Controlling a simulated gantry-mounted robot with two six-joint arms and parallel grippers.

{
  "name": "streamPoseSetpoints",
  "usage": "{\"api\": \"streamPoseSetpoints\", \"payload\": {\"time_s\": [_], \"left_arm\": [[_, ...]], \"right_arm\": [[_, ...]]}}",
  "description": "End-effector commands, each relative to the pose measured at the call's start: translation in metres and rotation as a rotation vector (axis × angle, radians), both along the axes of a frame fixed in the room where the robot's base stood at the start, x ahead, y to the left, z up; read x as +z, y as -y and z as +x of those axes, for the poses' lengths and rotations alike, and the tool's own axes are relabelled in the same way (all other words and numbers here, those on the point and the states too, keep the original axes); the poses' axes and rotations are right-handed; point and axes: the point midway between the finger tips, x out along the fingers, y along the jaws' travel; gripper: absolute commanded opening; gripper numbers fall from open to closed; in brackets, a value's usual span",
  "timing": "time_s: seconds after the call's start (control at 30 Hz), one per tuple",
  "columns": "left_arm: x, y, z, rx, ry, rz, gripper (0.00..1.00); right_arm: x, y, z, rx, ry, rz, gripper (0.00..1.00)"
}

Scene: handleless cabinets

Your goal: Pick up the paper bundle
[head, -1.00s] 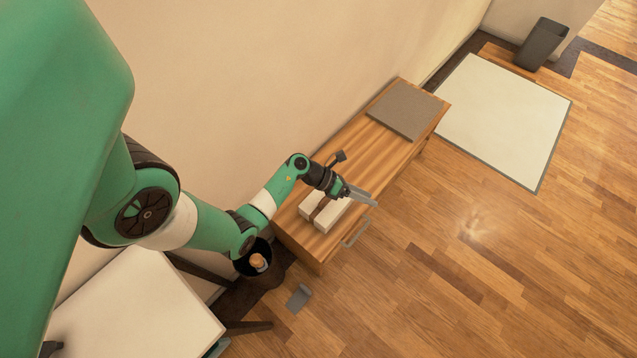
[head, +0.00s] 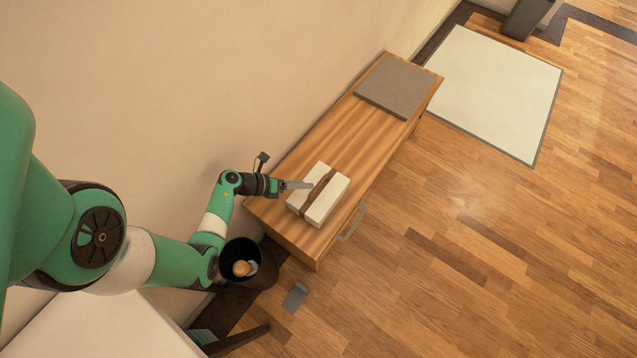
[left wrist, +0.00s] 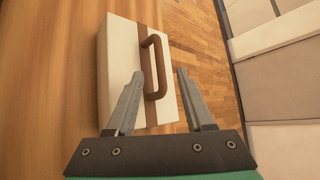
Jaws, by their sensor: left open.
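The paper bundle (head: 327,206) is a white block with a brown band, lying on the near end of the wooden cabinet top (head: 345,135). My left gripper (head: 309,185) is open and empty at the bundle's left, wall-side edge, its fingers pointing towards it. In the left wrist view the bundle (left wrist: 120,65) has a brown loop handle (left wrist: 152,68) on its band. The handle appears between the two open fingers of the left gripper (left wrist: 160,73); I cannot tell how far below or beyond the fingertips it is. My right gripper is not in view.
A grey flat board (head: 398,88) lies at the cabinet's far end. A metal bar handle (head: 352,224) sticks out from its front. A black bin (head: 240,268) stands by the near end. The floor (head: 480,250) to the right is mostly clear.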

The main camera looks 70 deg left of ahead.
Motion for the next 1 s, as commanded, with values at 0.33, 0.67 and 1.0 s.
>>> {"api": "streamPoseSetpoints", "payload": {"time_s": [0.33,0.67,1.0], "left_arm": [[-0.027,0.002,0.032,-0.007,0.001,0.003,0.53],[-0.028,0.002,0.046,0.001,0.001,0.0,0.53],[-0.028,0.002,0.046,-0.001,0.001,0.0,0.0]], "right_arm": [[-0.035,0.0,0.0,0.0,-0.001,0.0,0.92],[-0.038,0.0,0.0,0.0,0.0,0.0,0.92],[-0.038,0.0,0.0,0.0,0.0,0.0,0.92]]}}
